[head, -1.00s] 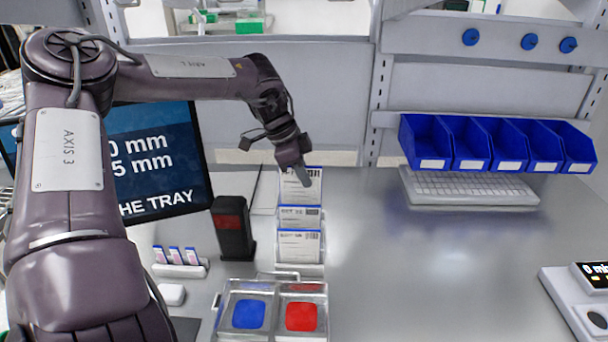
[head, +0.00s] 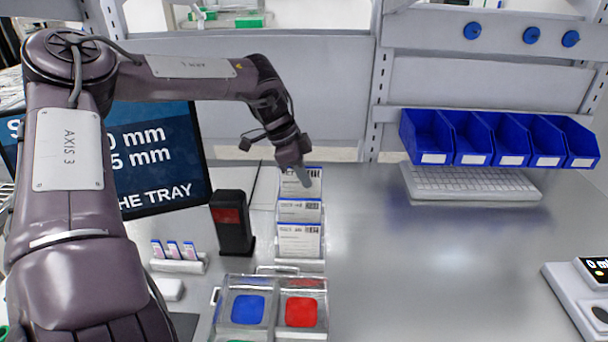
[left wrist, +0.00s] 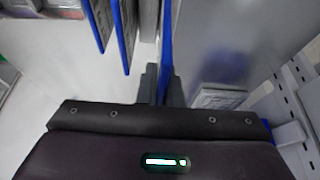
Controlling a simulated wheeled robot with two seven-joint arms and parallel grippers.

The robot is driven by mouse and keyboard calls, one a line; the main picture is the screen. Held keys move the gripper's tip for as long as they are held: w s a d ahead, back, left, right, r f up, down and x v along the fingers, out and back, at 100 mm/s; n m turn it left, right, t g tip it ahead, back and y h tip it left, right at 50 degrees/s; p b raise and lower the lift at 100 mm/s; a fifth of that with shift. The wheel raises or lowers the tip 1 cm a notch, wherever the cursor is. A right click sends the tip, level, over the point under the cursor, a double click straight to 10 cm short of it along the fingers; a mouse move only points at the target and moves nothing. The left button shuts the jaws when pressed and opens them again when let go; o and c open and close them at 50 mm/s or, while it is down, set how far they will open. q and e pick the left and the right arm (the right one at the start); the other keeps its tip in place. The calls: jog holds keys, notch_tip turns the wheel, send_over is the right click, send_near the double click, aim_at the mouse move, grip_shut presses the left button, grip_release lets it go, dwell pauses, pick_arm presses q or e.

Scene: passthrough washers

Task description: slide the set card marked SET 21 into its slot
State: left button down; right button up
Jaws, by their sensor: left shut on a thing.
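My left gripper (head: 304,177) is shut on a white set card (head: 291,185) with a blue top edge, at the back of the card rack (head: 301,266). The left wrist view shows the card's blue edge (left wrist: 167,45) between the two fingers (left wrist: 158,88). The card stands roughly upright behind two other set cards, a middle one (head: 299,213) and a front one (head: 298,241). Their print is too small to read surely, and I cannot read SET 21 on the held card. Its lower part is hidden, so I cannot tell how deep it sits. My right gripper is out of view.
A black device with a red panel (head: 231,222) stands left of the rack. A clear tray (head: 272,280) with blue and red pads lies in front. A keyboard (head: 470,184) and blue bins (head: 428,138) are at the back right.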

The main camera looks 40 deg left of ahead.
pick_arm(q)
jog(key=shift+f+b, duration=0.85)
jog(key=shift+f, duration=0.2)
jog(key=c, duration=0.9)
grip_release()
jog(key=shift+c, duration=0.2)
jog(key=shift+r, duration=0.1)
jog(key=shift+r+p, duration=2.85)
jog(key=shift+r, duration=1.65)
jog(key=shift+f, duration=0.1)
